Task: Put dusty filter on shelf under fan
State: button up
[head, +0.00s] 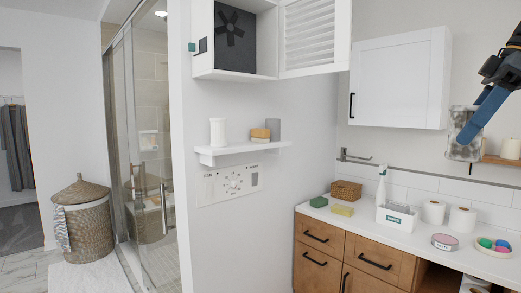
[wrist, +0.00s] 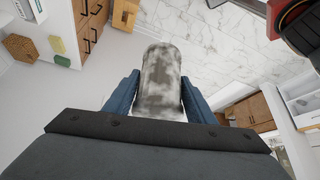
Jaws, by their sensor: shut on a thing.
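The dusty filter (head: 462,122) is a grey, mottled cylinder held in the air at the right of the head view. My gripper (head: 474,118) has its blue fingers shut on it. In the wrist view the filter (wrist: 160,78) sits between the two fingers, and its lower end is hidden by the gripper body. The black fan (head: 235,28) is inside an open white wall cabinet. The white shelf (head: 243,148) is on the wall below it, well to the left of my gripper. It bears a white cylinder (head: 217,131), an orange-brown block (head: 261,134) and a grey block (head: 273,129).
The louvred cabinet door (head: 314,36) stands open to the right above the shelf. A closed white cabinet (head: 400,78) hangs between the shelf and my gripper. The counter (head: 415,236) below holds a basket, sponges, rolls and a caddy. Some shelf front is bare.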

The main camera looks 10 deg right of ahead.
aim_at(247, 146)
jog(key=z, duration=0.3)
jog(key=k, duration=0.2)
jog(key=u, duration=1.6)
jog(key=i, duration=1.4)
jog(key=z, duration=0.7)
jog(key=i, duration=0.6)
jog(key=z, duration=0.7)
